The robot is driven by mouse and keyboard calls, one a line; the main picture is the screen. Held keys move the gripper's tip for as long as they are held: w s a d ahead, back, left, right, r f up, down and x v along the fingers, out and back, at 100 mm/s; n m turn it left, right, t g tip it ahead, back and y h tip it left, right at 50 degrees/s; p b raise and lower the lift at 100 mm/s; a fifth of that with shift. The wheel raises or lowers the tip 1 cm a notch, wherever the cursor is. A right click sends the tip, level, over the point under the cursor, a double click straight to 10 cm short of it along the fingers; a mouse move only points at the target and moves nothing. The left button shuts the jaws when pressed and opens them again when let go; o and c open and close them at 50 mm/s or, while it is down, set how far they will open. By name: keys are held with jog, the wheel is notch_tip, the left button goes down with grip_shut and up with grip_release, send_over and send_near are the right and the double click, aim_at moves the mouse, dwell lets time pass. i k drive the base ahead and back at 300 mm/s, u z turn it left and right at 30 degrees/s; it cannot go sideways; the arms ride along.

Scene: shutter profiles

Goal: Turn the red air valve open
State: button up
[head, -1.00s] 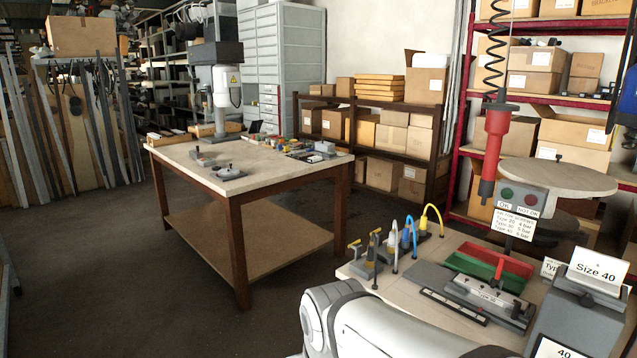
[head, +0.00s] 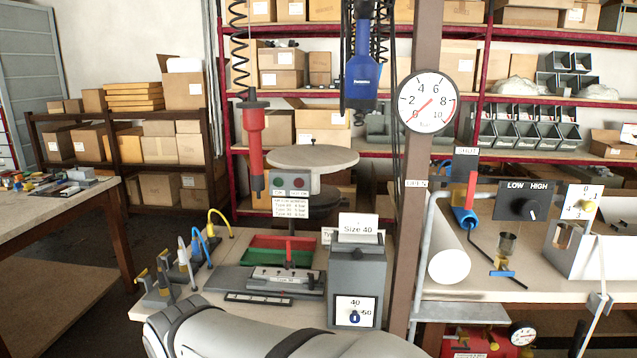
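The red air valve has a red lever (head: 471,190) on a blue body (head: 465,218), at the right of the head view. The lever stands nearly upright, its upper end just below the SHUT sign (head: 466,151). The OPEN sign (head: 416,184) is to its left. A round pressure gauge (head: 428,102) on the brown post has its red needle near 0. My gripper is not in view; only white links of my arm show along the bottom edge.
A white cylinder (head: 448,262) lies below and left of the valve. A brown post (head: 410,200) rises left of it. A LOW/HIGH switch box (head: 525,201) is to its right. Red and blue tools (head: 361,75) hang on coiled cords. A Size 40 box (head: 357,280) stands on the bench.

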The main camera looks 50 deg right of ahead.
aim_at(468, 201)
jog(key=z, duration=2.45)
